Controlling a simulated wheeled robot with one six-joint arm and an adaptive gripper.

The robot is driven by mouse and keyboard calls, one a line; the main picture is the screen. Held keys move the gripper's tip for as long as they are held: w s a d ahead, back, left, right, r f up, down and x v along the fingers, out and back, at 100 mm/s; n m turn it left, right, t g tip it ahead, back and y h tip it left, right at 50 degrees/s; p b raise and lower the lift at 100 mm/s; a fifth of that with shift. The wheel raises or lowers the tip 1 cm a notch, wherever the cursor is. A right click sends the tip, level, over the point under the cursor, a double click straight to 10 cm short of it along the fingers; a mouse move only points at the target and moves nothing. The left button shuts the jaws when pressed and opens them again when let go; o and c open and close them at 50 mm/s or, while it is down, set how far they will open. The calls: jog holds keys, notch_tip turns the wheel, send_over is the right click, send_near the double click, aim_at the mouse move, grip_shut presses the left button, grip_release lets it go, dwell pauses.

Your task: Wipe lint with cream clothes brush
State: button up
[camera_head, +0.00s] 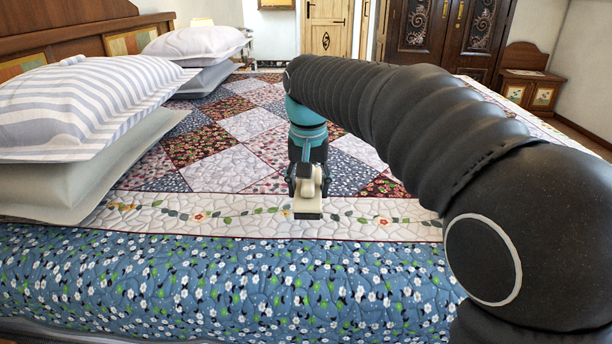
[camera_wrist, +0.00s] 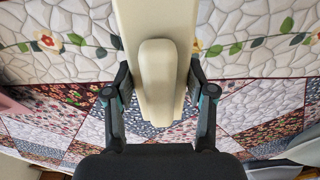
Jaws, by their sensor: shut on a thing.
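The cream clothes brush (camera_head: 307,205) is held in my gripper (camera_head: 308,180) over the front part of the bed. In the wrist view the brush (camera_wrist: 158,75) fills the middle, with its rounded cream handle between the two dark fingers of my gripper (camera_wrist: 158,92). The fingers are shut on it from both sides. In the head view the brush head points down at the white floral band of the quilt (camera_head: 230,208). I cannot tell whether it touches the cloth. I can make out no lint in either view; the brush hides part of the quilt.
Striped and grey pillows (camera_head: 85,105) lie at the left by the wooden headboard (camera_head: 70,35). More pillows (camera_head: 195,42) lie farther back. A dark carved armoire (camera_head: 440,30) and a small wooden cabinet (camera_head: 530,90) stand at the back right. The quilt around the brush is clear.

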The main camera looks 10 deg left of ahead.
jog(key=shift+r, duration=1.3)
